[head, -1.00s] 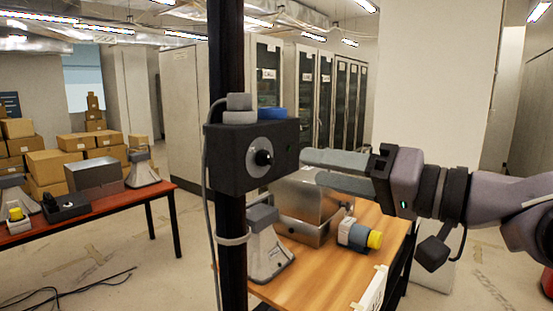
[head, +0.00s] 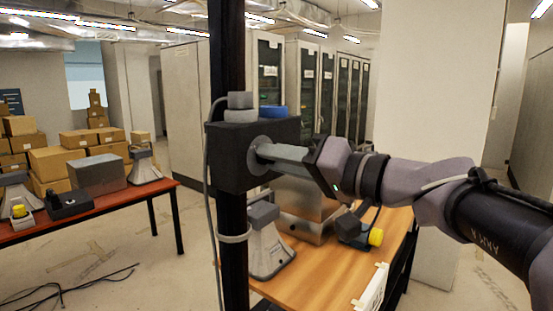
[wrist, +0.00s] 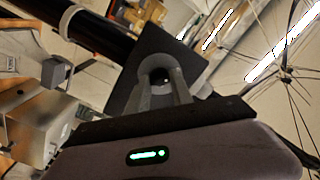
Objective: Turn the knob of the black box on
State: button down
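The black box (head: 232,170) is fixed to a dark upright post and faces me. Its round grey knob plate (head: 255,158) is partly covered in the head view by my gripper (head: 264,151), whose fingers reach up to the box front. In the wrist view the dark knob (wrist: 161,76) sits between the tips of my two grey fingers, in front of the square box face (wrist: 133,72). The fingers are apart around the knob, but I cannot tell whether they press on it. The knob's turn position is hidden in the head view.
A grey and a blue cap (head: 273,112) sit on top of the box. Below is a wooden table (head: 318,270) with a grey phone-like stand (head: 268,245), a metal box (head: 305,222) and a yellow-ended part (head: 376,237). A red table (head: 110,205) stands at left.

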jog(key=shift+m, duration=0.4)
jog(key=shift+m+p, duration=1.5)
jog(key=shift+m, duration=7)
jog(key=c, duration=1.1)
grip_release()
jog(key=shift+d, duration=0.1)
